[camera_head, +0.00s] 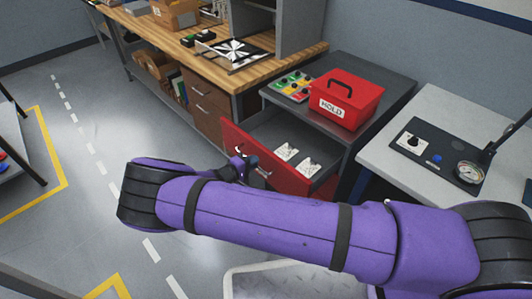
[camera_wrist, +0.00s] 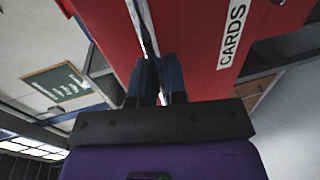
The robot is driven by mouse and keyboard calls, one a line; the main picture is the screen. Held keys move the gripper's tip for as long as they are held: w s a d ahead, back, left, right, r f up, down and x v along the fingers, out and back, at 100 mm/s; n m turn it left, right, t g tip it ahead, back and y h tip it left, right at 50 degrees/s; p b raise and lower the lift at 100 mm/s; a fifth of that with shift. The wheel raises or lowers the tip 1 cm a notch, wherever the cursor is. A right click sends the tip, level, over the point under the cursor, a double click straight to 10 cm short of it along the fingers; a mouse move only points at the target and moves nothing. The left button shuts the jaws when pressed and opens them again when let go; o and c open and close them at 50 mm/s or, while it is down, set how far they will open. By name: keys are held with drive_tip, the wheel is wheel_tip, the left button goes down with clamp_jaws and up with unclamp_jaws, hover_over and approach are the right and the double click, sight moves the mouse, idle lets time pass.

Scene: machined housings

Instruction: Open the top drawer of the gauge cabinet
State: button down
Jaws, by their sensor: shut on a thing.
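The gauge cabinet (camera_head: 372,78) is dark grey. Its red-fronted top drawer (camera_head: 275,161) stands pulled out, and its inside with white items shows in the head view. In the wrist view the red drawer front (camera_wrist: 199,55) carries a white label reading CARDS. A pale bar handle (camera_wrist: 141,22) runs up the front. My gripper (camera_wrist: 155,82) is shut on this handle, with a dark finger on either side. In the head view my gripper (camera_head: 243,169) is at the drawer front, partly hidden by my purple arm.
A red HOLD box (camera_head: 346,100) and a tray of coloured parts (camera_head: 289,86) stand on the cabinet. A wooden workbench (camera_head: 200,50) is on the left. A grey bench with a gauge panel (camera_head: 437,156) is on the right. Open floor (camera_head: 95,125) lies at left.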

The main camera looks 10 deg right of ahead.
drive_tip(key=shift+f+v, duration=0.25)
drive_tip(key=shift+v, duration=0.95)
drive_tip(key=shift+f+v, duration=0.25)
drive_tip(key=shift+v, duration=0.95)
drive_tip(key=shift+a, duration=0.1)
drive_tip(key=c, duration=1.2)
unclamp_jaws()
drive_tip(key=v, duration=1)
drive_tip(key=shift+s+a, duration=0.25)
drive_tip(key=shift+a, duration=0.05)
